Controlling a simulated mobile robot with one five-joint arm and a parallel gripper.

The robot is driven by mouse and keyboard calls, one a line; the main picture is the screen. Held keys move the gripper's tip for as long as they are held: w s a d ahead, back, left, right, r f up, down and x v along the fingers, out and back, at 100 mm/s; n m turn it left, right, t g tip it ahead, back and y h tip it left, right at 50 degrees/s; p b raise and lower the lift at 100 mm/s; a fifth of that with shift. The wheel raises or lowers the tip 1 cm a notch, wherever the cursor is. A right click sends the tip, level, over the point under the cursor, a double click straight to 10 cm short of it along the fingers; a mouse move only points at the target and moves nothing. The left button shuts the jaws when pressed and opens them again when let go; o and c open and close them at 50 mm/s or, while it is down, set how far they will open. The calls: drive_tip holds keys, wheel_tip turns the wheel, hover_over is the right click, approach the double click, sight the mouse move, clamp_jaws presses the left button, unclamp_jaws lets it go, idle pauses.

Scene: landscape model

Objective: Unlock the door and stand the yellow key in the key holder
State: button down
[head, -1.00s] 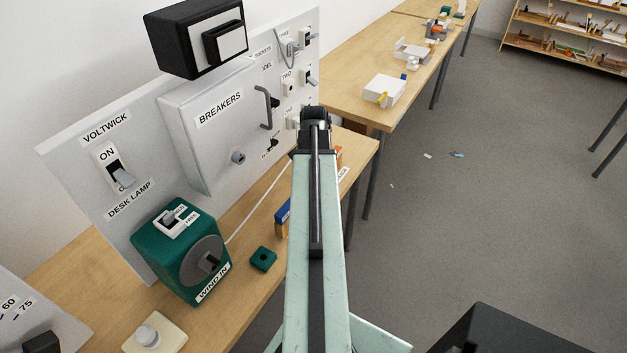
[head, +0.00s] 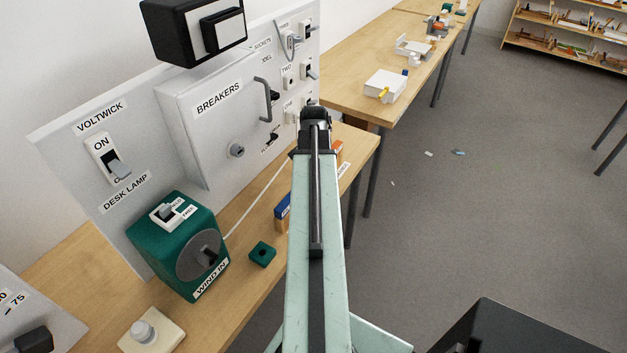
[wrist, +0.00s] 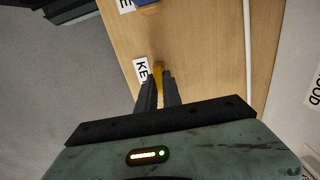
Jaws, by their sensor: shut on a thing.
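My gripper (wrist: 160,88) points down toward the wooden bench top in the wrist view. Its dark fingers are shut on the yellow key (wrist: 158,74), of which only a short piece shows between the fingertips. A white label reading "KE" (wrist: 142,70), partly cut off by the fingers, lies right beside the key. I cannot make out a key holder there. In the head view my arm hides the key, and the fingertips are out of sight beyond the arm's end. The grey BREAKERS door (head: 215,110) looks closed, with a handle (head: 264,99) and a round lock (head: 236,150).
A green WIND IN box (head: 178,245) and a small green block with a hole (head: 262,254) stand on the bench (head: 240,290) left of my arm. A blue block (head: 283,211) sits close by the arm. A white cord (wrist: 249,50) runs along the bench.

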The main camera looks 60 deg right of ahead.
drive_tip(key=shift+f+b, duration=0.35)
drive_tip(key=shift+f, duration=0.05)
drive_tip(key=c, duration=1.4)
unclamp_jaws()
drive_tip(key=shift+r, duration=0.1)
drive_tip(key=shift+c, duration=0.2)
wheel_tip(320, 180, up, 8)
drive_tip(key=p, duration=0.8)
